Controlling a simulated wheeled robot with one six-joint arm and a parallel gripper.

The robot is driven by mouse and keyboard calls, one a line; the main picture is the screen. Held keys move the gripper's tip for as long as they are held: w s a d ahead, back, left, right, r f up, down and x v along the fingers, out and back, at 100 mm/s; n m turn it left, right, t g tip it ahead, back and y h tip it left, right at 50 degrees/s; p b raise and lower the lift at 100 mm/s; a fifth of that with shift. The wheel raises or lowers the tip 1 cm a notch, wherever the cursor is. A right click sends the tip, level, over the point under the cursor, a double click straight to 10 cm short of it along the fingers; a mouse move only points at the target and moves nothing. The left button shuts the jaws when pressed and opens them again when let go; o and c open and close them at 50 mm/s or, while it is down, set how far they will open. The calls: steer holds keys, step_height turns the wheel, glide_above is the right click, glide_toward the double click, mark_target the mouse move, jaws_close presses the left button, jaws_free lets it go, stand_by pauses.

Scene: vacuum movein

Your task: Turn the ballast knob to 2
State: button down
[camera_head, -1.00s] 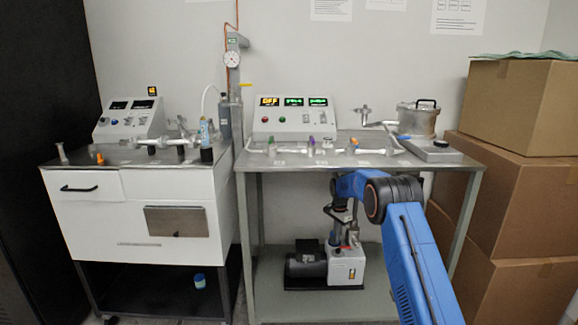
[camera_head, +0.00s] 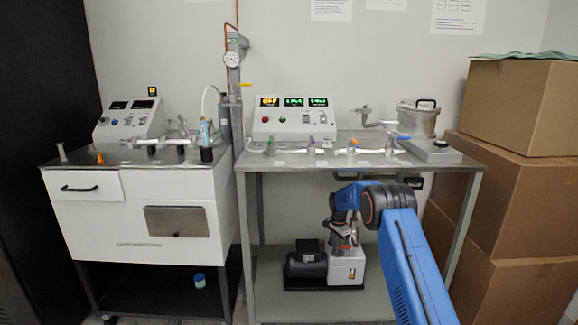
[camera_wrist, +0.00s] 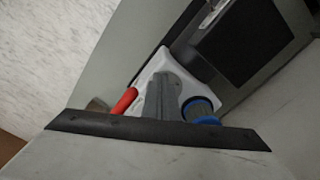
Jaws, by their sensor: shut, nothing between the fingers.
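The vacuum pump stands on the lower shelf of the right bench, with a pale housing (camera_head: 347,270) and a black motor (camera_head: 306,265). My gripper (camera_head: 345,243) points down just above the housing, in front of its upper part. In the wrist view, the shut grey fingers (camera_wrist: 164,92) stand over the pale housing (camera_wrist: 150,68), with nothing between them. A dark knob with a blue ring (camera_wrist: 201,108) is close to the right of the fingers, partly hidden. A red handle (camera_wrist: 124,101) is at their left. No knob markings are readable, and contact cannot be told.
The right bench top (camera_head: 290,161) is above my gripper and carries a control panel (camera_head: 294,118), glassware and a metal pot (camera_head: 417,119). Bench legs stand on both sides. Stacked cardboard boxes (camera_head: 515,205) are at the right. The shelf left of the motor is clear.

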steer(key=shift+w+a, duration=0.25)
steer(key=shift+w, duration=0.3)
steer(key=shift+w+a, duration=0.2)
steer(key=shift+w, duration=0.3)
stand_by(1.1)
steer(key=shift+a+r, duration=0.1)
steer(key=shift+a, duration=0.25)
steer(key=shift+r, duration=0.1)
steer(key=shift+s+a+r, duration=0.1)
steer(key=shift+r, duration=2.75)
